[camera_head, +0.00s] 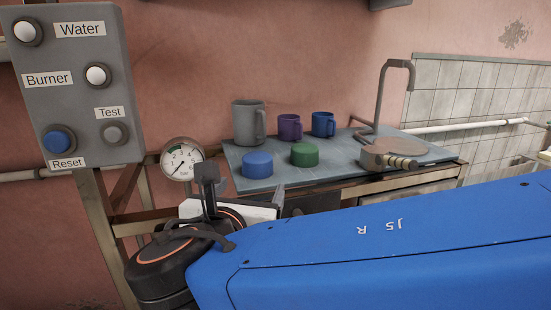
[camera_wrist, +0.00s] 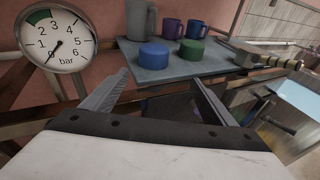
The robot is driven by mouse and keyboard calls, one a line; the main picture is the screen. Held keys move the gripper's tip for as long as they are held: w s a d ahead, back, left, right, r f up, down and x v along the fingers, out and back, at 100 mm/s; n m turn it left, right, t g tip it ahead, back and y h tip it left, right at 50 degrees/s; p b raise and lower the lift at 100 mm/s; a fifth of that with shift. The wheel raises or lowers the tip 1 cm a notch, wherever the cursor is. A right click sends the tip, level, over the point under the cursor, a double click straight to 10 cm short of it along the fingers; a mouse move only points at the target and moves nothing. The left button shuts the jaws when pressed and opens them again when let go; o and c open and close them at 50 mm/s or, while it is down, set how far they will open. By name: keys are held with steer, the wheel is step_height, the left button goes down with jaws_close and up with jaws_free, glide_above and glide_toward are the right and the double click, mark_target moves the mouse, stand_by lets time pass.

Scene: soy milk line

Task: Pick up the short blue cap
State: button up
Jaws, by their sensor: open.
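The short blue cap (camera_head: 257,164) is a low round disc near the front left of the grey tabletop. It also shows in the wrist view (camera_wrist: 154,55), beyond the fingers. A similar green cap (camera_head: 304,154) sits to its right, a little apart. My gripper (camera_wrist: 155,85) is open and empty, with its two fingers spread in front of the table's front edge. In the head view my gripper (camera_head: 240,196) is partly hidden behind my own arm, below and left of the blue cap. Nothing covers the blue cap in either view.
A grey jug (camera_head: 247,122), a purple mug (camera_head: 289,127) and a blue mug (camera_head: 323,124) stand behind the caps. A pressure gauge (camera_head: 183,160) and a button panel (camera_head: 75,88) are at the left. A metal tap-like fitting (camera_head: 388,160) lies at the right.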

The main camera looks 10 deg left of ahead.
mark_target(258, 162)
steer(key=shift+n, duration=0.4)
steer(key=x, duration=0.5)
steer(key=a+r+x, duration=0.1)
steer(key=x, duration=1)
steer(key=shift+w+a+r, duration=0.1)
steer(key=shift+w+a, duration=0.2)
steer(key=shift+w, duration=0.1)
steer(key=shift+c, duration=0.2)
steer(key=c, duration=1.1)
steer(key=shift+o, duration=0.2)
steer(key=shift+r, duration=0.15)
step_height(258, 162, up, 18)
steer(key=shift+y, duration=0.3)
